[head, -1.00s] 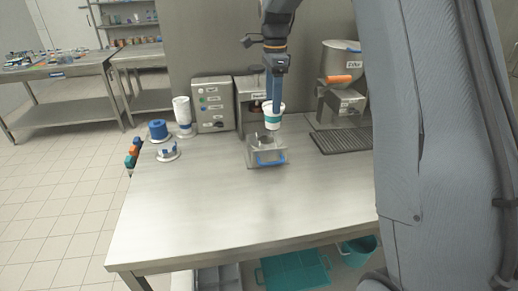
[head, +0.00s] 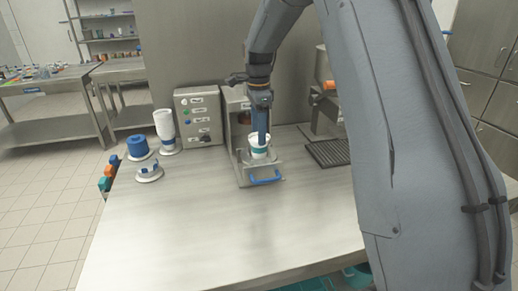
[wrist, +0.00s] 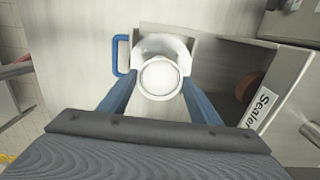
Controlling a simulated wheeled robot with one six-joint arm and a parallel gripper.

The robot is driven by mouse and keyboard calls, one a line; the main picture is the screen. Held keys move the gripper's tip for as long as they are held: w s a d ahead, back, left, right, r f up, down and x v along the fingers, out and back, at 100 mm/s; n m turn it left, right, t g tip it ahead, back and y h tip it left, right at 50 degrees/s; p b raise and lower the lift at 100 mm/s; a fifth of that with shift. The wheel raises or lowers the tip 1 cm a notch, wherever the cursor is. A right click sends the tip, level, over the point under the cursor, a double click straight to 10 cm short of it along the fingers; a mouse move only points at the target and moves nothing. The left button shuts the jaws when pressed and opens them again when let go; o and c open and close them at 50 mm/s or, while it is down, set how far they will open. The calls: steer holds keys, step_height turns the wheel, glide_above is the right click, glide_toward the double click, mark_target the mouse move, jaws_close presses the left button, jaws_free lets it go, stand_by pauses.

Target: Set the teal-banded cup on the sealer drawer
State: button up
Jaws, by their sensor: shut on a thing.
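The teal-banded cup (head: 259,146) is white with a teal band low on its side. It is upright at the sealer drawer (head: 262,172), a metal drawer with a blue handle. In the wrist view the cup (wrist: 160,77) shows from above, over the drawer's round holder (wrist: 178,45). My gripper (head: 261,138) comes down from above and is shut on the cup, a finger on each side. The cup's lower part sits at the drawer's top; I cannot tell if it is fully seated. The sealer (head: 238,112) stands just behind.
A control box (head: 198,117) stands left of the sealer. A dark drip grate (head: 328,153) lies to the right. The table's front (head: 220,225) is clear.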

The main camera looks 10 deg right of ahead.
steer(key=shift+f+p, duration=0.7)
steer(key=shift+f, duration=2)
steer(key=o, duration=1.6)
steer(key=shift+o, duration=0.2)
steer(key=shift+r, duration=0.1)
step_height(320, 180, up, 12)
steer(key=b, duration=0.3)
steer(key=shift+b, duration=0.35)
steer(key=s+f+n, duration=0.5)
steer(key=s+n, duration=0.1)
steer(key=s, duration=0.4)
steer(key=s+f+n, duration=0.4)
steer(key=s+n, duration=0.2)
steer(key=s, duration=0.4)
steer(key=s+f+n+t, duration=0.1)
steer(key=s+f+n, duration=0.4)
steer(key=s, duration=0.6)
steer(key=shift+f+n, duration=0.3)
steer(key=shift+n, duration=0.3)
